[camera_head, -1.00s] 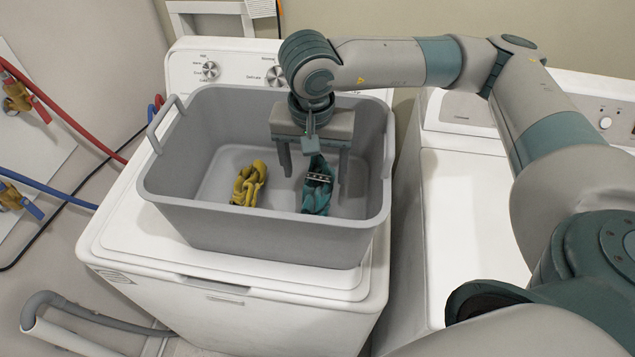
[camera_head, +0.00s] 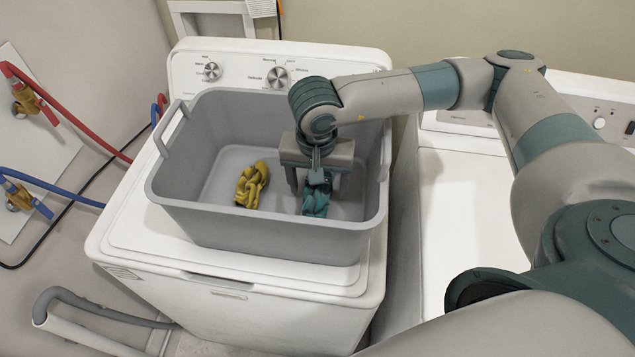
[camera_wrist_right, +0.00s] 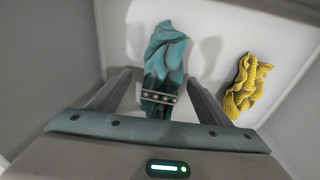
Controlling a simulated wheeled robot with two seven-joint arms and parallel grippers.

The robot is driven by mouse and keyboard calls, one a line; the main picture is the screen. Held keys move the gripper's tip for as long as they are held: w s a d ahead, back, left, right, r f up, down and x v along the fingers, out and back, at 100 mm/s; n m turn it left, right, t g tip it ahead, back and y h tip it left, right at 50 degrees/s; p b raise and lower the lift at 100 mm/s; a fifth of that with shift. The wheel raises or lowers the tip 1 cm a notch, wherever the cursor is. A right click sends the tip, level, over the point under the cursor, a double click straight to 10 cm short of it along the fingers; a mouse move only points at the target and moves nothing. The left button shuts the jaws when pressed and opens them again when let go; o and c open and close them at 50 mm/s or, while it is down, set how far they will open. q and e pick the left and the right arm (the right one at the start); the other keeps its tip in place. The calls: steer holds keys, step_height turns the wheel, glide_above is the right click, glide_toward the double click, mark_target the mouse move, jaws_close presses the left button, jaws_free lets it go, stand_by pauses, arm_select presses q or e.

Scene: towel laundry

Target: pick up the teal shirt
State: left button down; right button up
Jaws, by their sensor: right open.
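The teal shirt (camera_head: 316,203) lies crumpled on the floor of the grey tub, in its right half. My right gripper (camera_head: 314,190) is down inside the tub, open, with one finger on each side of the shirt's far part. In the right wrist view the teal shirt (camera_wrist_right: 165,60) runs between the two open fingers (camera_wrist_right: 160,90), with gaps visible on both sides. The gripper hides part of the shirt in the head view. My left gripper is not in view.
A yellow cloth (camera_head: 251,186) lies in the tub left of the teal shirt. The grey tub (camera_head: 265,240) has high walls around the gripper and stands on a white washer (camera_head: 130,245). A second white machine (camera_head: 465,220) stands to the right.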

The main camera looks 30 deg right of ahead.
stand_by(0.4)
steer(key=c, duration=1.3)
steer(key=shift+w+r+b, duration=0.1)
steer(key=shift+r+b, duration=0.4)
steer(key=shift+r, duration=0.1)
step_height(320, 180, up, 8)
steer(key=b, duration=0.3)
steer(key=shift+f, duration=0.25)
steer(key=shift+r, duration=0.65)
